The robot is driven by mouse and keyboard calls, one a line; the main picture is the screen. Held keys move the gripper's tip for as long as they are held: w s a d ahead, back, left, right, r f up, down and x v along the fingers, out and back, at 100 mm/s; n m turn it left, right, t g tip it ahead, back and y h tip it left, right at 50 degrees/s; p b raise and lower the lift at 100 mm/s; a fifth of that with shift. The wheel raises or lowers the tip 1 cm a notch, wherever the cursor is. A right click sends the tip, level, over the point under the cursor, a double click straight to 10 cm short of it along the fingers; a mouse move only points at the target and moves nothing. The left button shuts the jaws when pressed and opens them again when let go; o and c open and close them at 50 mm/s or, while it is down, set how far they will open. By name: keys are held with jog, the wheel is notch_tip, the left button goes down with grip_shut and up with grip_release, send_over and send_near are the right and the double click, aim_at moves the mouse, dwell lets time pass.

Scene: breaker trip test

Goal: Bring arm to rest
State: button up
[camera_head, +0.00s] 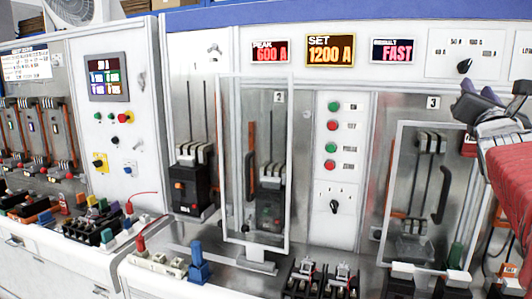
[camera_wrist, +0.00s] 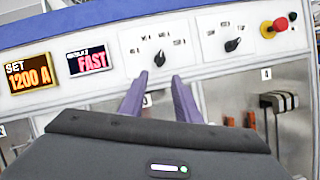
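My gripper (camera_head: 494,94) is raised at the right of the head view, in front of the upper part of the test bench near bay 3. Its two purple fingers are apart. In the wrist view the gripper (camera_wrist: 158,82) points at the bench's upper panel, and nothing shows between the fingers. My red arm link comes in from the right edge of the head view. The rest of my arm is out of view.
The bench front has displays reading PEAK 600 A (camera_head: 271,52), SET 1200 A (camera_head: 330,50) and FAST (camera_head: 394,51). A clear framed door (camera_head: 290,165) stands at bay 2. A red emergency button (camera_wrist: 280,24) is at the right. Breakers and blocks crowd the ledge.

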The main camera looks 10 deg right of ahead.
jog(key=w+a+f+n+y, duration=0.25)
jog(key=a+n+y, duration=0.25)
jog(key=a+n, duration=0.3)
jog(key=w+a+f+n+t+y, duration=0.1)
jog(key=a+f+n+y, duration=0.4)
jog(key=a, duration=0.6)
jog(key=w+a+f+n+y, duration=0.2)
jog(key=a+n+y, duration=0.2)
jog(key=a+n, duration=0.5)
jog(key=s+a+f+n+g+y, duration=0.35)
jog(key=a+f+n, duration=0.35)
jog(key=a+f, duration=0.25)
jog(key=s+a+f+n+g, duration=0.3)
jog(key=s+a+f+n, duration=0.15)
jog(key=f, duration=0.25)
jog(key=s+a+f+n+g, duration=0.3)
jog(key=s+a+f+n, duration=0.15)
jog(key=f+n, duration=0.2)
jog(key=s+d+f+n+g+h, duration=0.3)
jog(key=s+f+n, duration=0.4)
jog(key=s+f, duration=0.5)
jog(key=shift+s+d+f+n+g+h, duration=0.15)
jog(key=shift+d+f+n+g+h, duration=0.3)
jog(key=shift+d, duration=0.35)
